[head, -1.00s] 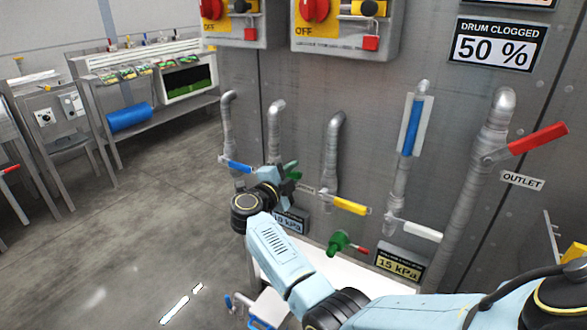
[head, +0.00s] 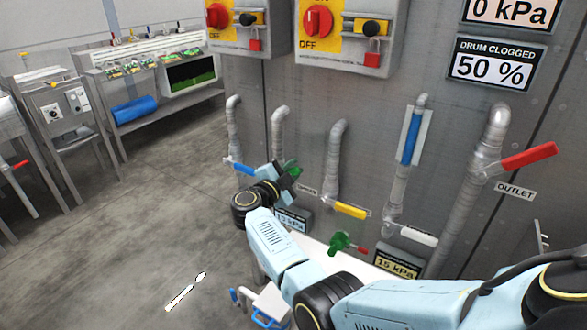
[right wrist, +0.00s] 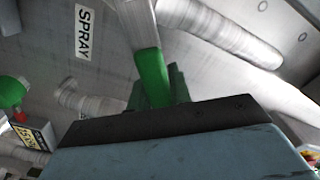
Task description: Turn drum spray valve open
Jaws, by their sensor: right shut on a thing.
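The drum spray valve has a green handle (right wrist: 152,78), beside the SPRAY label (right wrist: 83,33) in the right wrist view. My right gripper (right wrist: 158,98) is shut on this handle. In the head view my right gripper (head: 286,180) is at the second pipe from the left, low on the grey panel. A bit of the green handle (head: 294,168) shows just beyond the fingers. The fingers and wrist hide much of the valve. My left gripper is not in view.
Close by are a blue handle (head: 240,168) to the left, a yellow handle (head: 350,210) to the right, and a lower green valve (head: 341,243). A white handle (head: 410,235) and red outlet handle (head: 529,156) are farther right. The floor (head: 130,220) at left is open.

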